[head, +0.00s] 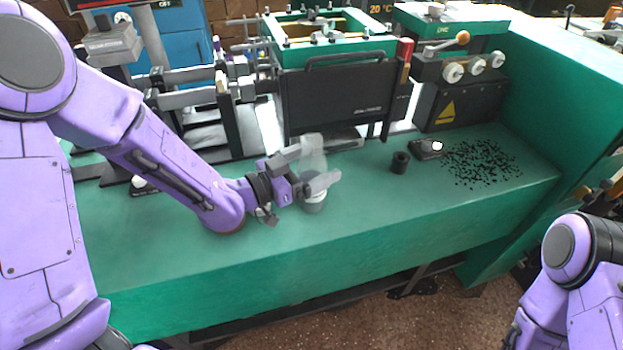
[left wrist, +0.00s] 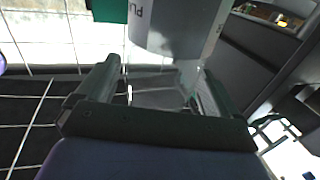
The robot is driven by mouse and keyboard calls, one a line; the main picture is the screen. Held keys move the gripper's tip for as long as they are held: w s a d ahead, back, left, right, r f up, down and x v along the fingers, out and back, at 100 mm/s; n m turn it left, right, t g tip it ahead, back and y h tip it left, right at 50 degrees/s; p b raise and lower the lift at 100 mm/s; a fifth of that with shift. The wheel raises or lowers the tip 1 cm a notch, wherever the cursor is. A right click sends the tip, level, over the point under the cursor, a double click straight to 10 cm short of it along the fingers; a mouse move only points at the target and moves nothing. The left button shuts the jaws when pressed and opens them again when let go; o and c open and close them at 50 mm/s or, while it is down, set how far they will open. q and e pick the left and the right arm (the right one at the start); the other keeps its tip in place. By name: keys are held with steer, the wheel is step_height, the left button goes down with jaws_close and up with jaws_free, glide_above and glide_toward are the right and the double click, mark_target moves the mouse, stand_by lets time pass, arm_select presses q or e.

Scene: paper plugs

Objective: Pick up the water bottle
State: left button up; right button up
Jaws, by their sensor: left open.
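The water bottle (head: 314,148) stands upright on the green bench, with a clear upper part and a grey-white lower part. My left gripper (head: 320,165) is open at the bottle, with one finger on either side of it. In the left wrist view, the clear part of the bottle (left wrist: 163,92) lies between the open fingers of my left gripper (left wrist: 160,68), and its printed label (left wrist: 178,28) shows beyond them. I cannot tell whether either finger touches it. My right arm shows at the lower right, but its gripper is out of view.
Behind the bottle stands a machine with a black panel (head: 335,98) on the green bench (head: 230,262). To the right are a small black cylinder (head: 399,163), a dark block with a white knob (head: 426,151) and scattered black bits (head: 482,162). The bench front is clear.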

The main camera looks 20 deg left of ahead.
arm_select(q)
steer(key=shift+x, duration=0.85)
steer(key=shift+s, duration=0.1)
steer(key=shift+c, duration=0.2)
steer(key=c, duration=0.9)
